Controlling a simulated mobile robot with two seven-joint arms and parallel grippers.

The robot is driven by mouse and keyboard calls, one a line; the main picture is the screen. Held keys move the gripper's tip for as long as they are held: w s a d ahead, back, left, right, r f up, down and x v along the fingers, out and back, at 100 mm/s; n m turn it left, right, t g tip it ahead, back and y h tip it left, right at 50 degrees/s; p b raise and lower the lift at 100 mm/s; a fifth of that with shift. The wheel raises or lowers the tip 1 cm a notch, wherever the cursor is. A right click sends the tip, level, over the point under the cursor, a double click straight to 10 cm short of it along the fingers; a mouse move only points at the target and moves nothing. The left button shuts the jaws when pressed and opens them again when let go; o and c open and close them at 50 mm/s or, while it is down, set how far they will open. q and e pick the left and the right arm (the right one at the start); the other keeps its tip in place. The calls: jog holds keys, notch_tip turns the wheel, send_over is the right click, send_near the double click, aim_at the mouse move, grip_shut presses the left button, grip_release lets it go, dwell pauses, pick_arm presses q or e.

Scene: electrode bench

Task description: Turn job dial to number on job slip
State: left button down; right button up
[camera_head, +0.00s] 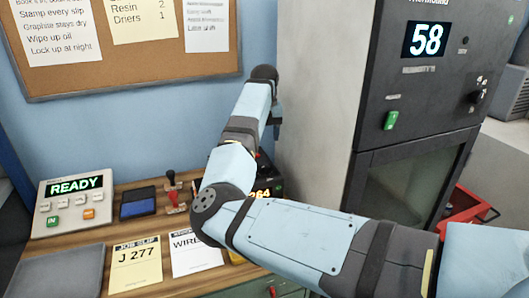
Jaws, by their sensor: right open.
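The job slip (136,264) lies on the bench at the lower left and reads "J 277". A dark device (277,186) stands on the bench behind my right arm. Its orange display (262,193) shows digits that look like "264", partly covered by the arm. I cannot make out a dial on it; the arm hides much of its front. My right gripper (276,118) is small and mostly hidden at the arm's far end, above the device and beside the grey cabinet. It is open, and I see nothing held. My left gripper is not in view.
A panel reading "READY" (75,187), a blue-topped pad (138,203) and red stamps (174,191) stand on the bench. A second slip (193,256) lies partly under the arm. The tall grey cabinet (318,90), showing "58", bounds the right. A corkboard (125,62) hangs behind.

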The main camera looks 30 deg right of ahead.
jog(key=shift+r, duration=1.6)
jog(key=shift+f, duration=0.1)
